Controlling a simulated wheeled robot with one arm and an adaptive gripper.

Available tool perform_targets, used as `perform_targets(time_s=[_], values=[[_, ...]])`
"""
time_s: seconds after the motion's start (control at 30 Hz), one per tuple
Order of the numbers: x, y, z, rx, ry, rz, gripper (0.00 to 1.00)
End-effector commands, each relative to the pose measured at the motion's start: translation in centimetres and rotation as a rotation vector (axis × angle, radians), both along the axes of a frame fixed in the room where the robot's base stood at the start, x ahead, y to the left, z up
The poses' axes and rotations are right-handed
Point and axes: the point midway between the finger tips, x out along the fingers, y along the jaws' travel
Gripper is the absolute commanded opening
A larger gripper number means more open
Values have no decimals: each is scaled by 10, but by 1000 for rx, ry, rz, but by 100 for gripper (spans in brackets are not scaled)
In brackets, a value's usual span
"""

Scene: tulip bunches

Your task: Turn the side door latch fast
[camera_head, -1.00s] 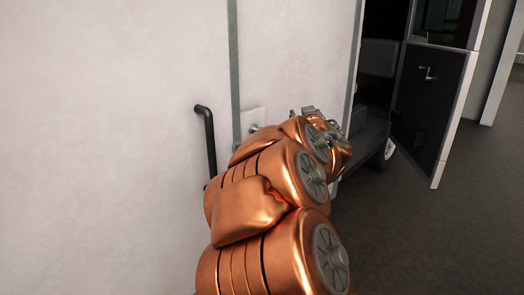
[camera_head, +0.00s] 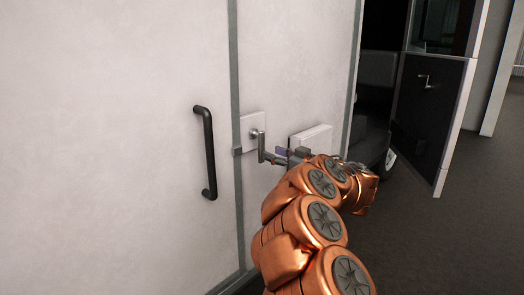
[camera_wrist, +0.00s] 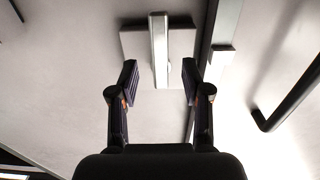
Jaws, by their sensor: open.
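The side door latch is a grey metal lever (camera_head: 261,147) on a square pale plate (camera_head: 246,126), just right of the door's grey edge strip. The lever hangs down, close to vertical, in the head view. My gripper (camera_head: 282,157) is just right of the lever's lower end. In the wrist view the lever (camera_wrist: 159,50) runs up from between the two dark fingertips of my gripper (camera_wrist: 159,80), with its plate (camera_wrist: 133,43) behind. The fingers are apart, one on each side of the lever's end, with a visible gap to each. Whether they reach its depth I cannot tell.
A black bar handle (camera_head: 207,152) is on the pale door panel (camera_head: 110,150) left of the latch. A white box (camera_head: 311,138) sticks out from the wall at the right, close to my gripper. A dark open door (camera_head: 427,110) stands farther right. Grey floor there is clear.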

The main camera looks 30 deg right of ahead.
Motion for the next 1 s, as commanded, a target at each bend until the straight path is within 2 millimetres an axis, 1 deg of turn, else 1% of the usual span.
perform_targets(time_s=[0.03,0.2,0.4,0.6,0.83,1.0], values=[[8,3,0,0,-1,4,48],[33,9,-1,0,0,2,48],[52,12,-1,1,0,-1,48],[59,13,0,0,-1,-3,48],[59,13,0,0,-1,-3,48],[59,13,0,0,-1,-3,30]])
